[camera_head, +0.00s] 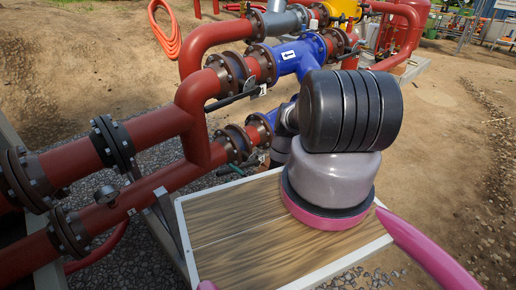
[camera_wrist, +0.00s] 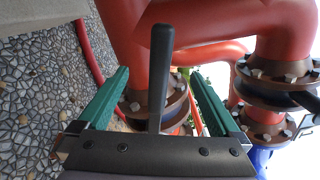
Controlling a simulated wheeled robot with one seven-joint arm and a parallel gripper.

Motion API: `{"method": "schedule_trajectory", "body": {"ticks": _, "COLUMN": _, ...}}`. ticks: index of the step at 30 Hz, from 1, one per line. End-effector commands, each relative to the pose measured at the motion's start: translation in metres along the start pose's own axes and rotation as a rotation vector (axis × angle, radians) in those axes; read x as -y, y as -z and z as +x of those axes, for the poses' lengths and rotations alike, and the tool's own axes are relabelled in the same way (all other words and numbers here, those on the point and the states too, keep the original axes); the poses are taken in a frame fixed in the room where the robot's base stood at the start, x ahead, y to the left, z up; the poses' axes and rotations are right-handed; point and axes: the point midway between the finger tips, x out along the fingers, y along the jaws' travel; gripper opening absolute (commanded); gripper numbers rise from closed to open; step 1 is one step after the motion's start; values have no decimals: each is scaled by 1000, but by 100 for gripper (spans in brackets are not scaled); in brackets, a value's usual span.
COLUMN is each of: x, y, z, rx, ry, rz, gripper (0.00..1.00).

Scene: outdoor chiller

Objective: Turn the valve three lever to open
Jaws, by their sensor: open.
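In the wrist view, a dark straight lever (camera_wrist: 160,75) stands upright in the picture between the two green fingers of my gripper (camera_wrist: 159,76). The fingers are spread, with visible gaps on both sides of the lever. The lever's base is hidden behind the gripper body. In the head view, my arm hides most of the gripper; a bit of green finger (camera_head: 229,171) shows beside the lower pipe's valve. A black lever (camera_head: 232,98) runs along the upper pipe near a white tag (camera_head: 263,90). I cannot read which valve is number three.
Red pipes (camera_head: 150,133) with dark bolted flanges (camera_head: 112,143) run across the left. Blue pipe sections (camera_head: 300,55) lie behind my arm. A red pipe (camera_wrist: 280,30) and flange (camera_wrist: 270,75) stand close right of the gripper. Open dirt ground (camera_head: 440,120) lies at right.

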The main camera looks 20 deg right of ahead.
Motion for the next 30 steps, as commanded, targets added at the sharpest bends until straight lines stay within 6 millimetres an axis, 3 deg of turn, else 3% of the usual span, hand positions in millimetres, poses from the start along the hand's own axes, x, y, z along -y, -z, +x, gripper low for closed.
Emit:
{"method": "schedule_trajectory", "body": {"ticks": 12, "x": 0, "y": -1, "z": -47, "rx": 2, "ry": -2, "rz": 0, "gripper": 100}}
{"method": "schedule_trajectory", "body": {"ticks": 25, "x": 0, "y": 0, "z": -52, "rx": 1, "ry": -1, "rz": -1, "gripper": 100}}
{"method": "schedule_trajectory", "body": {"ticks": 30, "x": 3, "y": 10, "z": -52, "rx": 3, "ry": -1, "rz": -1, "gripper": 100}}
